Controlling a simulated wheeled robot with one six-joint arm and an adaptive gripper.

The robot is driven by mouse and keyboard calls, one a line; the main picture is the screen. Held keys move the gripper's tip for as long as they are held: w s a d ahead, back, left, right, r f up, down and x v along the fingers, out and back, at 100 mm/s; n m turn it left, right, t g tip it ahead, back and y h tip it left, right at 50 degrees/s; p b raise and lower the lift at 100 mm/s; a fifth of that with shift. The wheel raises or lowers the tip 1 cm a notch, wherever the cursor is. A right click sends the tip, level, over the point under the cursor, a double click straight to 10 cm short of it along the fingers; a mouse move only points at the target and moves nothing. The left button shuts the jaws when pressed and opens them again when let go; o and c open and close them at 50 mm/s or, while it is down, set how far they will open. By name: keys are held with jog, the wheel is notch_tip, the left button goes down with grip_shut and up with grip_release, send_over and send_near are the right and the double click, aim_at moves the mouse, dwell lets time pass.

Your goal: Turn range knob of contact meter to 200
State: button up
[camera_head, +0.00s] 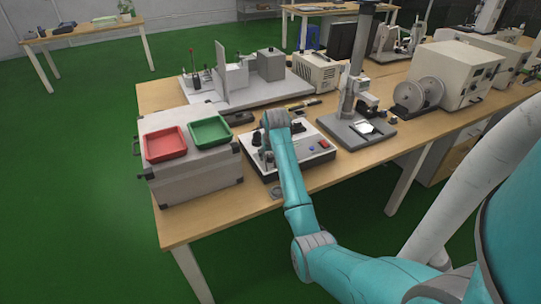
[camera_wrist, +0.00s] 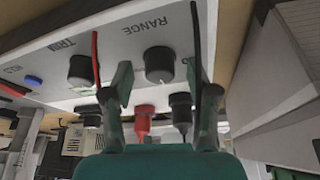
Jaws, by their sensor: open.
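The contact meter (camera_head: 315,158) is a pale box on the wooden table in the head view, partly hidden by my teal arm. In the wrist view its white panel (camera_wrist: 122,42) fills the upper part, with lettering upside down or slanted. The black range knob (camera_wrist: 160,65) sits beside the word RANGE. My gripper (camera_wrist: 158,72) is open, with one finger on each side of the range knob in the picture; I cannot tell whether they touch it. The range numbers and the knob's setting are not readable.
A black trim knob (camera_wrist: 83,68) is left of the fingers. A red plug (camera_wrist: 143,118) and black plug (camera_wrist: 182,110) are close by. A red cable (camera_wrist: 95,50) and black cable (camera_wrist: 196,40) pass near the fingers. A grey case (camera_head: 190,165) with red and green trays stands left.

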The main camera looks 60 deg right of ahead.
jog(key=v, duration=1.2)
dwell(0.4)
